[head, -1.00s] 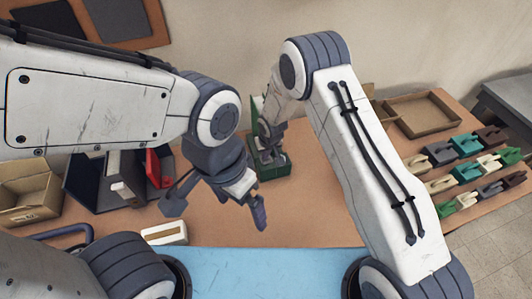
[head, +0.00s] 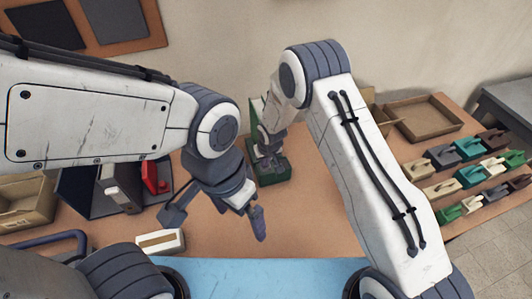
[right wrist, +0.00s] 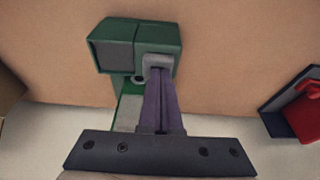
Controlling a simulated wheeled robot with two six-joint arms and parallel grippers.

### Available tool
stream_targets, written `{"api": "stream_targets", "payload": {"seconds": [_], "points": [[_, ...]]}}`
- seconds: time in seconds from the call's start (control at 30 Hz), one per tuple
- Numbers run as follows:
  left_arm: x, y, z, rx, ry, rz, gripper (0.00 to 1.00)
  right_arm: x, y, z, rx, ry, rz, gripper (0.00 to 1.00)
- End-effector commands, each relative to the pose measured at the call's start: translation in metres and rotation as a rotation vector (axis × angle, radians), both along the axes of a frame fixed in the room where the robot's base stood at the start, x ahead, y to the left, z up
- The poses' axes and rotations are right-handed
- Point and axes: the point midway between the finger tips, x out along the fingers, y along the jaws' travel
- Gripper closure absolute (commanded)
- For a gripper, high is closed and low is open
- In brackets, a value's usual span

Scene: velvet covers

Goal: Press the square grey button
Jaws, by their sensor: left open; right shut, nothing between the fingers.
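The green device (head: 283,173) stands on the table near the wall, partly hidden by my right arm in the head view. In the right wrist view the green device (right wrist: 118,33) has a dark grey panel (right wrist: 112,54) and a light grey square button (right wrist: 158,60). My right gripper (right wrist: 157,72) is shut and empty, its purple fingertips over the lower part of the button. Whether they touch it or press it in, I cannot tell. In the head view my right gripper (head: 265,153) is at the device. My left gripper (head: 256,220) is open and empty over the table, nearer to me.
On the left are a cardboard box (head: 25,203), a dark stand with a red part (head: 154,177) and a small white box (head: 158,242). On the right are an empty tray (head: 425,117) and several coloured blocks (head: 470,175). The wall is close behind the device.

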Motion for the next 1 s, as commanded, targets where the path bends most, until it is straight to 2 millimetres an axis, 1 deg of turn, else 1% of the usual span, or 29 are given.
{"api": "stream_targets", "payload": {"seconds": [0.07, 0.17, 0.23, 0.27, 0.3, 0.5, 0.7, 0.83, 1.0], "points": [[0.0, 0.0, 0.009, 0.0, 0.0, -0.001, 0.0, -0.002, -0.001, 0.01, -0.003, 0.004, 0.001, 1.0], [0.0, 0.0, 0.023, 0.0, 0.0, -0.003, 0.0, -0.001, 0.0, 0.032, -0.002, 0.002, 0.001, 1.0], [0.0, 0.0, 0.034, 0.0, 0.0, -0.005, 0.0, -0.001, 0.0, 0.05, -0.001, 0.001, 0.0, 1.0], [0.0, 0.0, 0.022, -0.001, -0.002, -0.005, 0.0, -0.003, 0.0, 0.047, -0.001, -0.001, 0.0, 1.0], [0.0, 0.0, 0.015, -0.001, -0.001, -0.004, 0.0, -0.005, -0.001, 0.053, 0.001, -0.004, 0.001, 1.0], [0.0, 0.0, 0.001, 0.0, 0.0, -0.001, 0.0, -0.015, -0.004, 0.092, 0.002, -0.006, 0.0, 1.0], [0.0, 0.0, -0.007, 0.0, 0.0, 0.001, 0.0, -0.023, -0.007, 0.121, 0.001, -0.005, 0.001, 1.0], [0.0, 0.0, -0.009, 0.0, 0.0, 0.001, 0.0, -0.026, -0.008, 0.132, 0.001, -0.003, 0.0, 1.0], [0.0, 0.0, -0.009, 0.0, 0.0, 0.001, 0.0, -0.028, -0.008, 0.135, 0.0, -0.001, 0.0, 1.0]]}}
